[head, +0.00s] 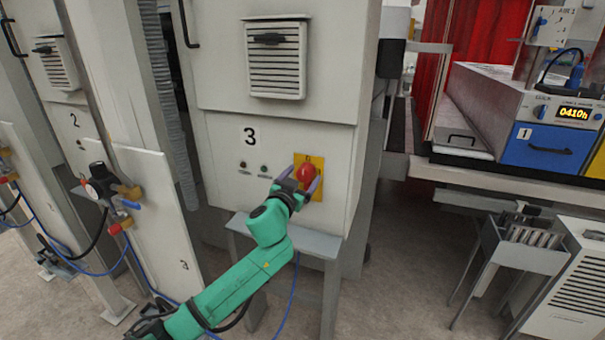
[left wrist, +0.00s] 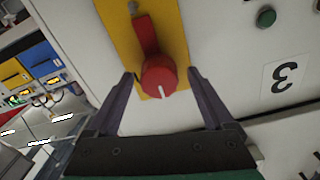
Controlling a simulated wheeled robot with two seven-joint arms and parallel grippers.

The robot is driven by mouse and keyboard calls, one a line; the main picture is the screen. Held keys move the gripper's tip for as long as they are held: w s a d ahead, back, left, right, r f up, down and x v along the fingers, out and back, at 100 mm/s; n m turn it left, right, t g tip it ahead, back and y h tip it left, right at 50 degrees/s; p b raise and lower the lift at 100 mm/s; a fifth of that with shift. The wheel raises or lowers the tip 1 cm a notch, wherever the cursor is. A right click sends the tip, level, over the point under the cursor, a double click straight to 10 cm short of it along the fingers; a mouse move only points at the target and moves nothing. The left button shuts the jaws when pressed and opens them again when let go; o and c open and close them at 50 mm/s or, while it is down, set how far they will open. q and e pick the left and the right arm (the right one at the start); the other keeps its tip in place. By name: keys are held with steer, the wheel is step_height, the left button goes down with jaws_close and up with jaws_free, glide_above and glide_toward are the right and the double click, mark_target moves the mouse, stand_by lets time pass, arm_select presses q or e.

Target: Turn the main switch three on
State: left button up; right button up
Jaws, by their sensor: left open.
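The main switch three is a red rotary knob (head: 306,173) on a yellow plate (head: 317,160), low on the white cabinet marked 3 (head: 228,160). In the left wrist view the red knob (left wrist: 158,77) has a white mark on its face and a red handle running to the plate's upper part. My left gripper (head: 301,184) is in front of the knob. In the left wrist view its two dark fingers (left wrist: 162,88) stand apart on either side of the knob, with gaps visible. My right gripper is in neither view.
Two small indicator buttons (head: 253,166) sit left of the plate. A grey ledge (head: 310,243) juts out below the cabinet. Cabinet 2 (head: 62,110) with valves and blue hoses stands at the left. A blue-fronted machine (head: 545,146) with a display is at the right.

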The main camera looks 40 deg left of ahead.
arm_select(q)
steer(key=shift+w+d, duration=0.1)
jaws_close()
steer(key=shift+m, duration=0.4)
steer(key=m, duration=0.3)
steer(key=shift+p, duration=0.4)
steer(key=m+p, duration=0.1)
steer(key=m, duration=0.4)
steer(key=shift+m, duration=0.4)
steer(key=m, duration=0.4)
steer(key=shift+p, duration=0.3)
steer(key=shift+m+p, duration=0.35)
steer(key=shift+m, duration=1.85)
